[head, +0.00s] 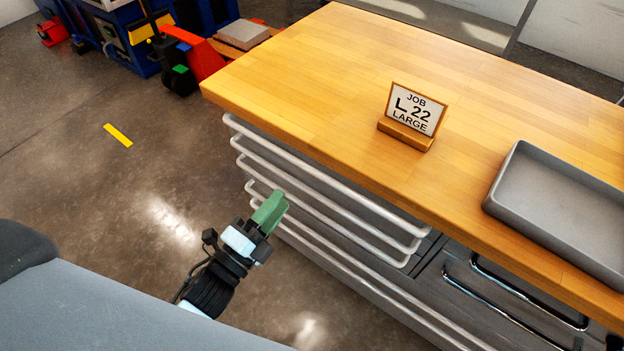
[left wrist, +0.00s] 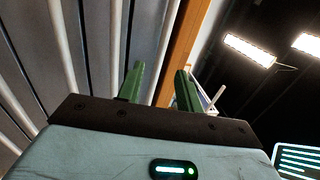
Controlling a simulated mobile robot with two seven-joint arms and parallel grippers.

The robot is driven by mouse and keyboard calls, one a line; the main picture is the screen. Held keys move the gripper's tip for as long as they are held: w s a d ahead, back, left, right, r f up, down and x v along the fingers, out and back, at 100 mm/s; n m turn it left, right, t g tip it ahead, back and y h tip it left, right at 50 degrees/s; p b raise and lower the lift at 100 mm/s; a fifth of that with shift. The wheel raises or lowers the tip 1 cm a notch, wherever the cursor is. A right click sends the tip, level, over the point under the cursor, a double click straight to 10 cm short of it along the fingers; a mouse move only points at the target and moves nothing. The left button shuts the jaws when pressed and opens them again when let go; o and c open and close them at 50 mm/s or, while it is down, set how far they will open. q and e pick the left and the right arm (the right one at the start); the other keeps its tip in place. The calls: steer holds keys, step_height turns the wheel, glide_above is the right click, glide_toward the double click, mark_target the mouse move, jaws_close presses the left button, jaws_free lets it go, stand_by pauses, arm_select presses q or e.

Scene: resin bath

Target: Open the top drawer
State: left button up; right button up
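The workbench has a stack of grey drawers with long pale bar handles under its wooden top. The top drawer's handle (head: 327,175) runs just below the worktop edge, and the drawer looks shut. My left gripper (head: 270,212) has green fingers and is in front of the drawer stack, overlapping the lower handles in the head view. In the left wrist view its fingers (left wrist: 160,88) are apart and empty. The bar nearest the worktop (left wrist: 168,50) shows beyond and between them; contact is not visible. My right gripper is not seen.
On the wooden worktop (head: 300,75) stand a job sign (head: 412,112) and a grey tray (head: 560,205). Dark-framed drawers with shiny handles (head: 515,300) are at the right. A red pallet truck (head: 195,55) stands at the back left. The floor before the drawers is clear.

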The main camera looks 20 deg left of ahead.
arm_select(q)
steer(key=x, duration=0.8)
stand_by(0.4)
jaws_close()
